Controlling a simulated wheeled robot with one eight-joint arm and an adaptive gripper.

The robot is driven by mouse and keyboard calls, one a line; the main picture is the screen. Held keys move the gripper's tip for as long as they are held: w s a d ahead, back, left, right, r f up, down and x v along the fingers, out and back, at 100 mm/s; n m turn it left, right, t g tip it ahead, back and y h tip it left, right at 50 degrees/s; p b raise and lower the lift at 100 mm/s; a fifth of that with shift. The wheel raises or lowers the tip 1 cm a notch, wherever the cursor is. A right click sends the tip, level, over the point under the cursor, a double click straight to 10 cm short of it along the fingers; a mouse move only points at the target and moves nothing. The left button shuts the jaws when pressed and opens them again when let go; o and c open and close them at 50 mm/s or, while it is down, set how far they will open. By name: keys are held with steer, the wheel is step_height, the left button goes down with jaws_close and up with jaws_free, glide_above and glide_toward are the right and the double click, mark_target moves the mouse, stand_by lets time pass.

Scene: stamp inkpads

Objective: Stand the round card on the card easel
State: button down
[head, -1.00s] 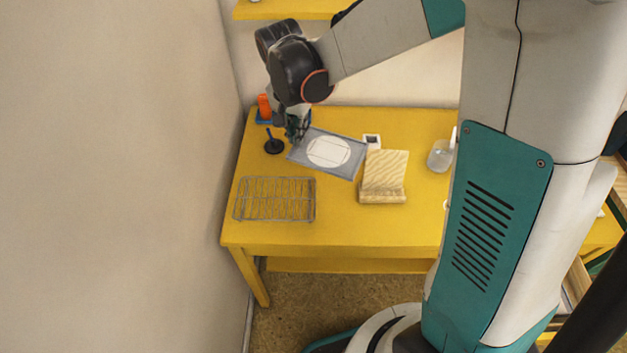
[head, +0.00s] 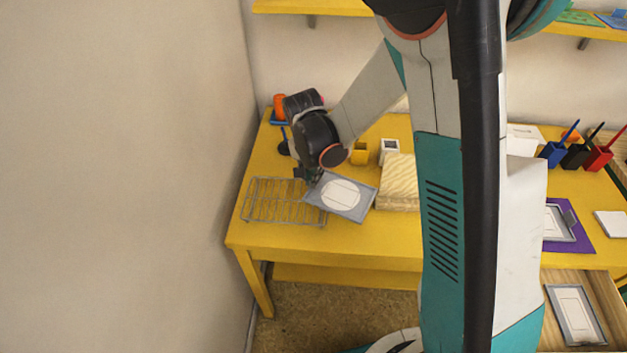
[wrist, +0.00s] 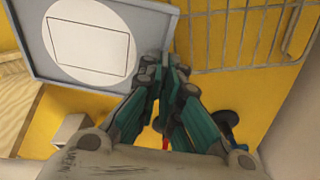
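The round card (head: 357,206) is a grey rectangular panel with a raised rim and a white disc bearing a thin rectangle outline. It also shows in the wrist view (wrist: 148,22). My gripper (head: 314,176) is shut on the card's edge near one corner; its fingers meet there in the wrist view (wrist: 165,68). The card hangs above the yellow table, overlapping the rack's right end in the head view. The card easel (head: 398,178), pale wood with a sloped back and front ledge, stands right of the card. My arm hides its right side.
A wire rack (head: 275,203) lies on the table's (head: 300,240) left. Behind are an orange object (head: 279,102), a yellow cup (head: 359,154) and a small white-and-dark block (head: 389,148). Blue, black and red holders (head: 598,158) stand right. An open drawer (head: 590,285) is lower right.

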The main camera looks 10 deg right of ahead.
steer(key=shift+f, duration=0.45)
steer(key=shift+f+b, duration=0.4)
steer(key=c, duration=1.8)
jaws_free()
steer(key=shift+r, duration=0.1)
steer(key=s+d+r+n+t+y+p, duration=0.1)
steer(key=s+r+n+p, duration=0.2)
steer(key=r, duration=0.9)
steer(key=s+d+r+t+p, duration=0.1)
steer(key=s+d+r+p, duration=0.3)
steer(key=r, duration=0.7)
steer(key=s+d+r+n+t+b, duration=0.1)
steer(key=s+r+n+t, duration=0.3)
steer(key=s, duration=0.9)
steer(key=shift+s+d+r+n, duration=0.15)
steer(key=shift+s+r+n, duration=0.05)
steer(key=shift+r+n, duration=0.4)
